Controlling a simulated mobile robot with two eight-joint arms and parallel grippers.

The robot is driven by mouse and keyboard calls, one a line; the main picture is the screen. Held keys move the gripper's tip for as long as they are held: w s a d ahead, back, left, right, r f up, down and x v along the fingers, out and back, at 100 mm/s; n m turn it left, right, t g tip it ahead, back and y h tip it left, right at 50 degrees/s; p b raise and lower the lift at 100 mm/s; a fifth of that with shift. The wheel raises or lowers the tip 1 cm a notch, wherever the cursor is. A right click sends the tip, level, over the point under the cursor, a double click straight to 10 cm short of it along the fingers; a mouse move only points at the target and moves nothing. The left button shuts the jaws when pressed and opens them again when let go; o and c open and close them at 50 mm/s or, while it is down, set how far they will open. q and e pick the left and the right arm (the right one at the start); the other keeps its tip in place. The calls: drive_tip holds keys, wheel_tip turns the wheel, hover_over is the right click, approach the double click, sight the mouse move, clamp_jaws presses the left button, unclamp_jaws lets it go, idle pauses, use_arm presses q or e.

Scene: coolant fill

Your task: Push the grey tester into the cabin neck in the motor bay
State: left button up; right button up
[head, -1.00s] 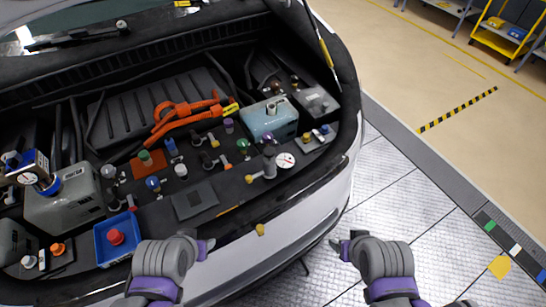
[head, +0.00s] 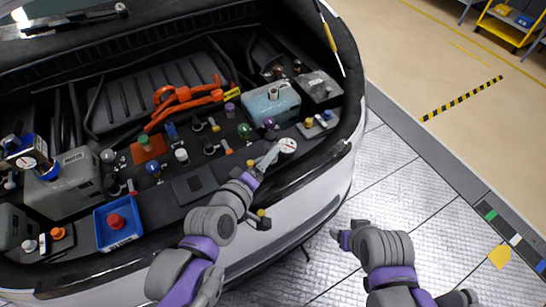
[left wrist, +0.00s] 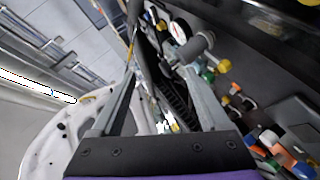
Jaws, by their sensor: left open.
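The grey tester lies at the front right of the motor bay. Its round white dial (head: 288,146) shows in the head view, while my left gripper (head: 268,159) hides much of its body. In the left wrist view the tester's grey body (left wrist: 196,47) and yellow end are just beyond and right of the fingertips. My left gripper is open, with nothing seen between its fingers. The light-blue tank (head: 262,107) has a grey neck (head: 273,92) on top; I cannot read whether it is the cabin one. My right gripper (head: 340,238) hangs outside the car; its jaw gap is unclear.
A grey tank marked MOTOR (head: 62,190) stands at the left, near a blue tray (head: 118,235) with a red cap. Several coloured caps and orange cables (head: 185,100) crowd the bay. The front rim (head: 315,150) borders it. Floor to the right is clear.

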use_arm(q)
drive_tip(key=w+d+r+n+t, duration=0.4)
drive_tip(key=d+n, duration=0.1)
drive_tip(key=n, duration=0.4)
drive_tip(key=n+y+b, duration=0.2)
drive_tip(key=n+y, duration=0.8)
drive_tip(key=n, duration=1.2)
approach(272, 141)
drive_tip(key=w, duration=0.2)
drive_tip(key=shift+t, duration=0.4)
drive_tip(key=x, duration=0.4)
drive_tip(key=shift+w+a+f+p, duration=0.15)
drive_tip(key=shift+w+p, duration=0.05)
drive_tip(key=shift+p, duration=0.15)
drive_tip(key=shift+p+x, duration=0.5)
drive_tip(key=shift+x, duration=2.25)
drive_tip(key=shift+s+a+f, duration=0.1)
drive_tip(key=shift+s+f, duration=0.05)
drive_tip(key=shift+f, duration=0.05)
drive_tip(key=shift+c, duration=0.2)
clamp_jaws()
